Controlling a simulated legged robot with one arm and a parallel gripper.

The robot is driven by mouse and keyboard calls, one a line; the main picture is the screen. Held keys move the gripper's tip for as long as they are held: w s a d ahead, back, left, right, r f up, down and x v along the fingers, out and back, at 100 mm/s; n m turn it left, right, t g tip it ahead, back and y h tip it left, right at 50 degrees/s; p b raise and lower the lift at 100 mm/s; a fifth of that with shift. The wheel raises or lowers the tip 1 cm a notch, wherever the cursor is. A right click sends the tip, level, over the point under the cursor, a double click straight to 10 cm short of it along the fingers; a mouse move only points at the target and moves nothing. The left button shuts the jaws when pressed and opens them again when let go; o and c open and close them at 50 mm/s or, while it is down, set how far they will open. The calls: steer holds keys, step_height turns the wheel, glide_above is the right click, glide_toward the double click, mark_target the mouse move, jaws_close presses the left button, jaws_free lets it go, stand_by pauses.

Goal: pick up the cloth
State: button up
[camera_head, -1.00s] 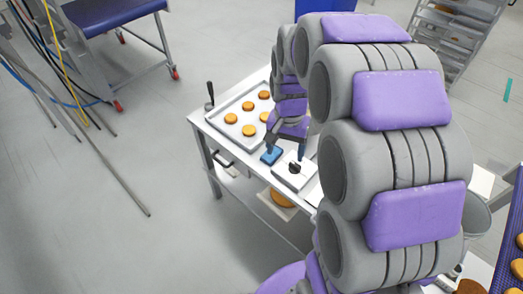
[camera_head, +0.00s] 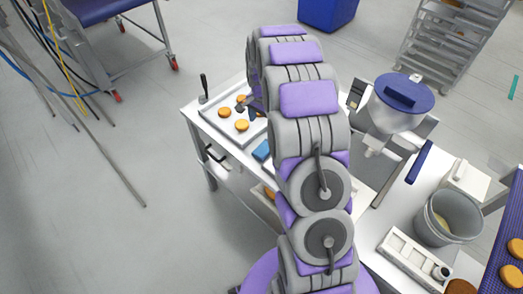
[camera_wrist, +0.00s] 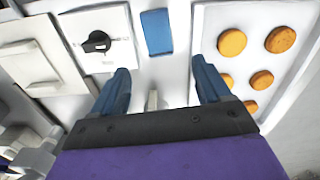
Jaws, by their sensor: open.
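The cloth (camera_wrist: 157,32) is a small flat blue rectangle on the white table, between the tray of rounds and a white box with a black knob. In the head view the cloth (camera_head: 262,151) is partly hidden by my arm. My gripper (camera_wrist: 160,68) is open and empty. In the wrist view the cloth shows beyond the fingertips, roughly in line with the space between them, and apart from them. In the head view my gripper (camera_head: 247,106) appears in front of the tray, partly hidden by my arm.
A metal tray (camera_head: 210,112) with several orange rounds lies beside the cloth. The black knob (camera_wrist: 97,41) stands up from its white box. A hopper with a blue lid (camera_head: 404,92) and a grey bucket (camera_head: 447,217) stand to the right.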

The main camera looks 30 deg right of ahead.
steer(key=b, duration=0.2)
glide_above(264, 148)
steer(key=f, duration=1)
steer(key=shift+d, duration=0.35)
steer(key=shift+a+f, duration=0.5)
steer(key=shift+f, duration=0.25)
step_height(264, 148, down, 4)
steer(key=shift+r+b, duration=0.15)
steer(key=shift+b, duration=0.7)
steer(key=shift+d+f, duration=0.15)
steer(key=shift+f, duration=0.15)
steer(key=shift+d, duration=0.25)
steer(key=shift+a, duration=0.35)
steer(key=c, duration=0.8)
steer(key=shift+d, duration=0.15)
